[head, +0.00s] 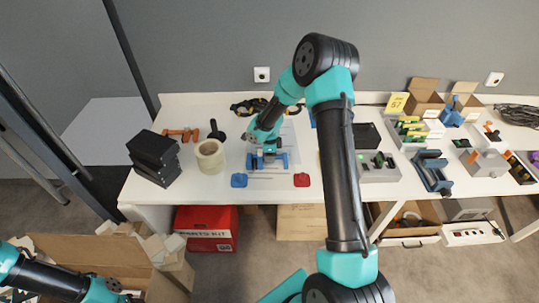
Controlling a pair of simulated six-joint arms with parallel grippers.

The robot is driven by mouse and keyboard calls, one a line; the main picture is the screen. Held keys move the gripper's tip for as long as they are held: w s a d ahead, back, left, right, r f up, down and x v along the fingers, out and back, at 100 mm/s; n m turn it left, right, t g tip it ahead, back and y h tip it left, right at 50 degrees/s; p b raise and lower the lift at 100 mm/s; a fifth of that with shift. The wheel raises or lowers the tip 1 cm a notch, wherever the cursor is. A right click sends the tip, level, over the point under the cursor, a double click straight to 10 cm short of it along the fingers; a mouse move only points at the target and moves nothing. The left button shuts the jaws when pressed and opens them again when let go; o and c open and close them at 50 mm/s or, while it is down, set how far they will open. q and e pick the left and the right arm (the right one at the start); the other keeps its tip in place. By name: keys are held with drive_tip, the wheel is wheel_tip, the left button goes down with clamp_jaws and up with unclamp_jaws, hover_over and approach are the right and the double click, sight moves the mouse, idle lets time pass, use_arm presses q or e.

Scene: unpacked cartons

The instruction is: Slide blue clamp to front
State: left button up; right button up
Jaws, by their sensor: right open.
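A blue clamp (281,160) lies on the white table, directly below my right gripper (263,149). My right gripper points down at it with its jaws open. The gripper partly hides the clamp, and I cannot tell whether they touch. Another blue clamp-like tool (432,171) lies further right on the table. My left gripper (127,293) is low at the left, by an open carton; its jaws are too small to read.
A small blue piece (239,180) and a red piece (302,180) lie near the table's front edge. A tape roll (210,156) and black boxes (154,157) stand left. Grey trays (379,174) and cartons (424,104) crowd the right.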

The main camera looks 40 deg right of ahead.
wheel_tip(320, 180, up, 17)
drive_tip(key=shift+r, duration=0.2)
idle(0.4)
idle(0.3)
